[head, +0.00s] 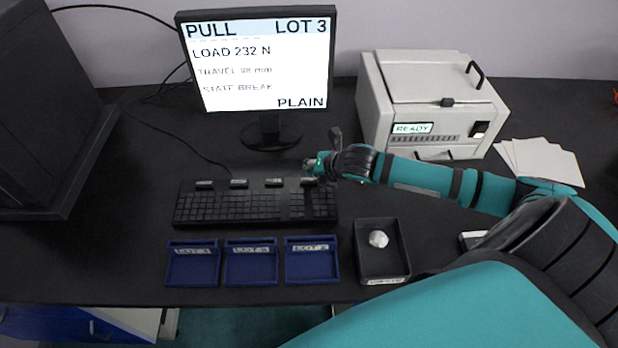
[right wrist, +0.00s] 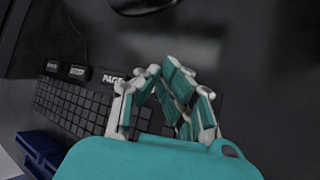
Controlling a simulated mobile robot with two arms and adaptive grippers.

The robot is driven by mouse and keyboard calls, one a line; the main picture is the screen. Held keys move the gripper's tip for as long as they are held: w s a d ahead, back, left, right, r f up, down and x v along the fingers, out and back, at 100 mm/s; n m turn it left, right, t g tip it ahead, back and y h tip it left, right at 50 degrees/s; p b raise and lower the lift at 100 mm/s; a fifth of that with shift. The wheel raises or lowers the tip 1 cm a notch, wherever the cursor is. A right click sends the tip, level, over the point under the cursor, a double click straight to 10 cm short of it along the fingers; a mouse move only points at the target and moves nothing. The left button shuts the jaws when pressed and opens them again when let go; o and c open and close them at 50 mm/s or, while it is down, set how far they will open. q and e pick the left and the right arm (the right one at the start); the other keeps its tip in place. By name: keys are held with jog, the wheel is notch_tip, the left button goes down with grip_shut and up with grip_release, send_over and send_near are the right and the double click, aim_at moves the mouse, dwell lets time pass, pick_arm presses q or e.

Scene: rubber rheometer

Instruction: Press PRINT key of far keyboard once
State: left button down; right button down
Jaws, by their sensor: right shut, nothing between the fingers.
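A black keyboard (head: 250,207) lies on the dark bench below the monitor, with a row of large labelled keys along its back edge. My right gripper (head: 310,168) is shut and empty, over the back right part of the keyboard, by the rightmost large key (head: 309,182). In the right wrist view the shut fingers (right wrist: 160,75) hide the space right of a key reading PAGE (right wrist: 113,78). I cannot read PRINT on any key. Whether the fingertips touch a key cannot be told. My left gripper is out of view.
The monitor (head: 262,70) shows PULL, LOT 3. A white printer (head: 430,105) showing READY stands at back right, with paper sheets (head: 540,160) beside it. Blue trays (head: 250,281) and a black tray (head: 400,262) holding a whitish lump (head: 378,239) lie in front.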

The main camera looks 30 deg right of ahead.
aim_at(311, 178)
jog(key=shift+f, duration=0.15)
jog(key=shift+f, duration=0.25)
jog(key=shift+f, duration=0.5)
dwell(0.8)
jog(key=shift+r, duration=0.15)
jog(key=shift+r+p, duration=0.75)
jog(key=shift+p, duration=0.2)
jog(key=shift+r, duration=0.1)
notch_tip(311, 178, up, 5)
jog(key=p, duration=0.5)
jog(key=shift+p, duration=0.3)
